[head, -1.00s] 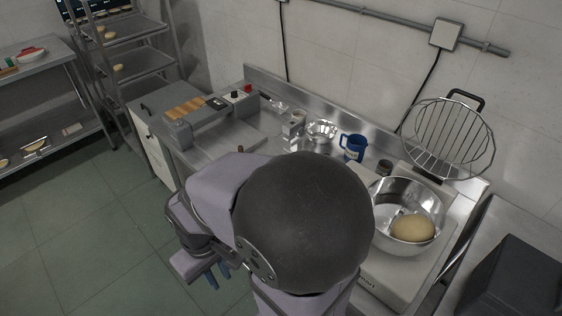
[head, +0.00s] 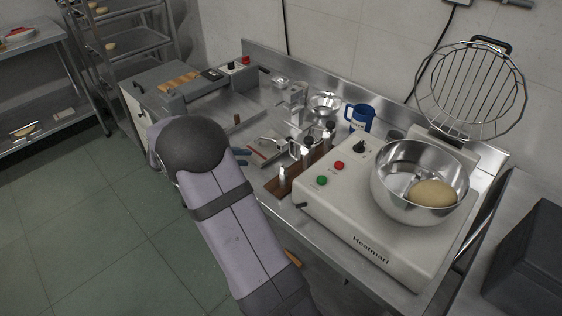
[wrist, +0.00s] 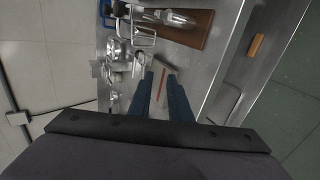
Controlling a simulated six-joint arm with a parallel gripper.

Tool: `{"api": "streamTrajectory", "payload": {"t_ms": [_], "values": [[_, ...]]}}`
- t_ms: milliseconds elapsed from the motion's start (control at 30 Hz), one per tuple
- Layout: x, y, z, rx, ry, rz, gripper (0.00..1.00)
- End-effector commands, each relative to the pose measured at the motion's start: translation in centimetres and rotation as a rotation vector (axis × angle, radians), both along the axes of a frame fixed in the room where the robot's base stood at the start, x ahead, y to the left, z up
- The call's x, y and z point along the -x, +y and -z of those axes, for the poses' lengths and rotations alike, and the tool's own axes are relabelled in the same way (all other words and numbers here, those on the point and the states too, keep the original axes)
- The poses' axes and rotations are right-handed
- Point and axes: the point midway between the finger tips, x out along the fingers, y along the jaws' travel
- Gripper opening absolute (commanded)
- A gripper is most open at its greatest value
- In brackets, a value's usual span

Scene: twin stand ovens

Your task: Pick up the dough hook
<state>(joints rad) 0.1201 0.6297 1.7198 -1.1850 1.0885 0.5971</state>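Several metal mixer attachments stand on a wooden board (head: 313,160) beside the mixer; the board (wrist: 203,30) is at the top of the wrist view. I cannot tell for sure which one is the dough hook. My gripper (wrist: 160,76) has its two blue fingers apart, with nothing held between them. The fingers point at the steel worktop short of the board. In the head view my gripper (head: 240,157) is partly hidden by my arm, left of the board.
The white mixer (head: 372,235) carries a steel bowl (head: 391,188) with dough (head: 433,193). A raised wire guard (head: 470,90) stands behind it. A blue jug (head: 360,117) and a funnel-like steel bowl (head: 325,106) are at the back. A red strip (wrist: 162,86) lies beneath the fingers.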

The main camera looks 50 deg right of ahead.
Motion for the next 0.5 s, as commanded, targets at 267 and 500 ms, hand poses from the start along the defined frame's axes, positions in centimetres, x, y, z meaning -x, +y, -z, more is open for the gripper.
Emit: {"api": "streamTrajectory", "payload": {"t_ms": [267,500], "values": [[-5.7,-4.7,4.2,0.253,-0.088,-0.041,0.18],[-7.1,-5.7,4.1,0.319,-0.117,-0.056,0.18]]}}
